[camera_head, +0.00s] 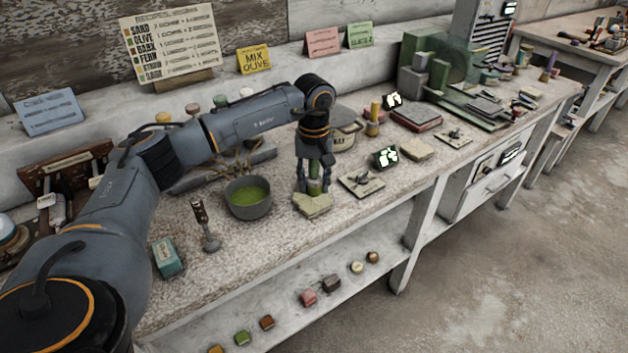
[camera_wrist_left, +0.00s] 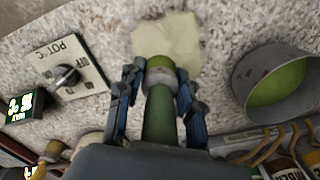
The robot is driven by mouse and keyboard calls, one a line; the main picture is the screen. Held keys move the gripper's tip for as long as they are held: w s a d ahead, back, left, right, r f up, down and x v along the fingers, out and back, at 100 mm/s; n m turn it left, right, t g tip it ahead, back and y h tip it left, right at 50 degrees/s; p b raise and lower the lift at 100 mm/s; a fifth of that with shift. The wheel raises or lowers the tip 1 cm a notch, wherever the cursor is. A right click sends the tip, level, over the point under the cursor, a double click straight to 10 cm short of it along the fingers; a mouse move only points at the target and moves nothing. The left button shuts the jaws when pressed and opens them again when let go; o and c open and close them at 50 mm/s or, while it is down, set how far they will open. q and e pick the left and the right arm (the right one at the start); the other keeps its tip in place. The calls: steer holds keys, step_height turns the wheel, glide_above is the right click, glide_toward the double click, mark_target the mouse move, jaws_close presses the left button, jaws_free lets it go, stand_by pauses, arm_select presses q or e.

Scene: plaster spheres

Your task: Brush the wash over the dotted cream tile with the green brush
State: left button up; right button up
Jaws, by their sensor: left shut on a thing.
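My left gripper (camera_head: 314,172) is shut on the green brush (camera_head: 315,186), which points down over a pale cream tile (camera_head: 312,207) near the bench's front edge. In the left wrist view my gripper (camera_wrist_left: 157,90) has its fingers on both sides of the brush (camera_wrist_left: 158,118). The brush's green tip overlaps the near edge of the tile (camera_wrist_left: 172,36); I cannot tell whether it touches. The tile has an irregular outline, and no dots can be made out. A grey bowl (camera_head: 235,209) of green wash stands left of the tile; it also shows in the wrist view (camera_wrist_left: 240,82). My right gripper is not in view.
A knob plate (camera_head: 361,184) lies just right of the tile, with a small display (camera_head: 385,156) behind it. A lidded pot (camera_head: 347,135) stands behind. A dark-handled tool (camera_head: 203,222) and a teal box (camera_head: 167,257) are at the left. Small blocks (camera_head: 308,297) sit on the lower shelf.

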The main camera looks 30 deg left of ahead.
arm_select(q)
steer(key=shift+d, duration=0.1)
steer(key=shift+s+d+r, duration=0.1)
steer(key=shift+s+d, duration=0.05)
steer(key=shift+d, duration=0.2)
steer(key=shift+s+d, duration=0.2)
steer(key=shift+d, duration=0.2)
